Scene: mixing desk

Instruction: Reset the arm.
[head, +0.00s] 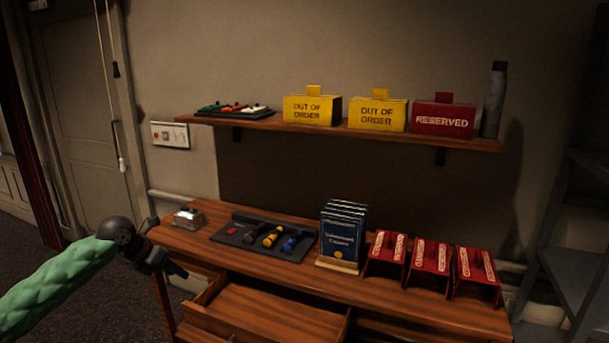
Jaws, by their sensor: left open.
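My left gripper (169,247) hangs in front of the desk's left end, at the end of my green-sleeved arm that comes in from the left. Its jaws are open, and I see nothing between them. The wooden desk (420,300) stands ahead, with an open drawer (265,314) below its top. My right gripper is not in view.
On the desk are a small bell-like item (188,217), a dark tray (225,238) with coloured-handled tools, blue booklets (342,235) and red folded signs (430,259). A wall shelf (330,128) holds yellow and red signs and a grey bottle (494,100). Grey shelving (575,275) stands right.

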